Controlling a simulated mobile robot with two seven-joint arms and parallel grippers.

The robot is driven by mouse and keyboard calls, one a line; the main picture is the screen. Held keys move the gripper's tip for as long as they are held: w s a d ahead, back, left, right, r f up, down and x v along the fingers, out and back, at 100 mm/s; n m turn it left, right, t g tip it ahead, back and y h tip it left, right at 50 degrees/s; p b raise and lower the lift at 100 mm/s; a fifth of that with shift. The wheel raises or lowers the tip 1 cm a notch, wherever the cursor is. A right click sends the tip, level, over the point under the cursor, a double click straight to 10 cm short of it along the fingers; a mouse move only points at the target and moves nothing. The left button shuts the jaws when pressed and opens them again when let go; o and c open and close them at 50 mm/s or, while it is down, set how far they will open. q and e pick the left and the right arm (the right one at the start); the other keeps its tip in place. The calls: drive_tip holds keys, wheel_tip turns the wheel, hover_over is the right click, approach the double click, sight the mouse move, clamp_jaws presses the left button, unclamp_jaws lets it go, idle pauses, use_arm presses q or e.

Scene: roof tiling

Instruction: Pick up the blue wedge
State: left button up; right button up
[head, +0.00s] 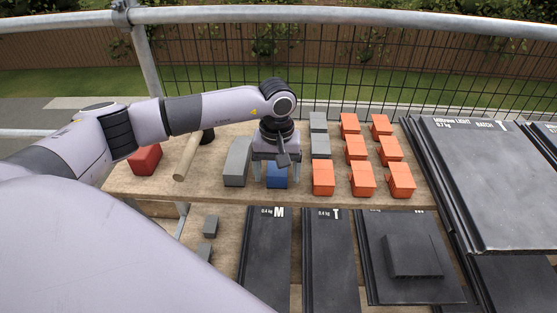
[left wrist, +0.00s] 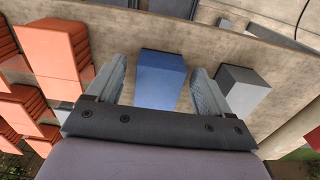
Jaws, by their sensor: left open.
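The blue wedge (head: 277,175) sits on the wooden bench, partly hidden behind my left gripper in the head view. In the left wrist view the blue wedge (left wrist: 161,79) lies between the two grey fingers, with gaps on both sides. My left gripper (head: 271,176) is open and points down over it; it also shows in the left wrist view (left wrist: 158,88). I cannot tell how far down the fingers reach beside the wedge. My right gripper is not in view.
A grey block (head: 237,160) stands close left of the wedge, with an orange stack (head: 323,177) to its right. A red block (head: 145,159) and a mallet (head: 188,158) lie further left. Dark tiles (head: 265,255) lie in front, and a larger dark stack (head: 490,180) stands right.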

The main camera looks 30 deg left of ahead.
use_arm(q)
drive_tip(key=shift+c, duration=0.3)
drive_tip(key=c, duration=1.2)
drive_tip(key=shift+r, duration=0.1)
wheel_tip(320, 180, up, 20)
drive_tip(key=shift+f+p, duration=0.1)
drive_tip(key=shift+p, duration=0.25)
